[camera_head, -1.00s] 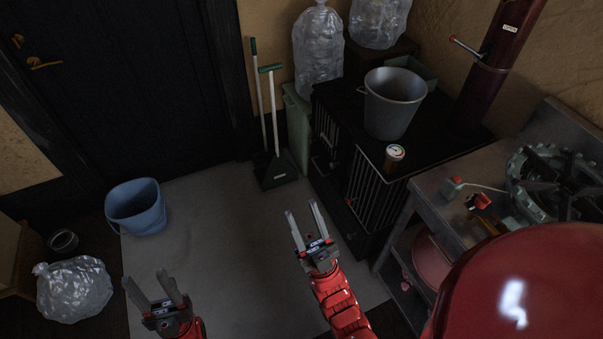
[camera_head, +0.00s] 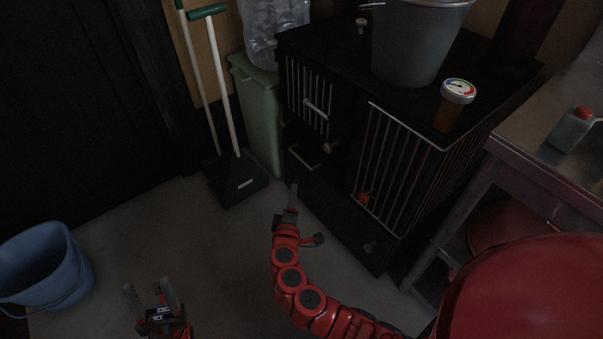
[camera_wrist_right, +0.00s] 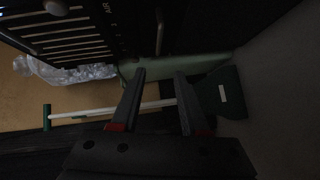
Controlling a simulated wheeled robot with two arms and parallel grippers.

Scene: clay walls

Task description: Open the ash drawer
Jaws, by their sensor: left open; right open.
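The black stove (camera_head: 350,195) stands at the upper middle of the head view. A pale bar handle (camera_head: 303,158) sits low on its left front, apparently on the ash drawer, which looks closed. In the wrist view a bar handle (camera_wrist_right: 159,38) shows beside the letters "AIR". My right gripper (camera_head: 292,190) is just below and in front of that handle, open, with nothing between its fingers (camera_wrist_right: 160,76). The bar lies beyond the fingertips, apart from them. My left gripper (camera_head: 149,284) is open and empty, low over the floor at the bottom left.
A metal table (camera_head: 555,165) is on the right. A blue bucket (camera_head: 45,265) is at left. Floor between is clear.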

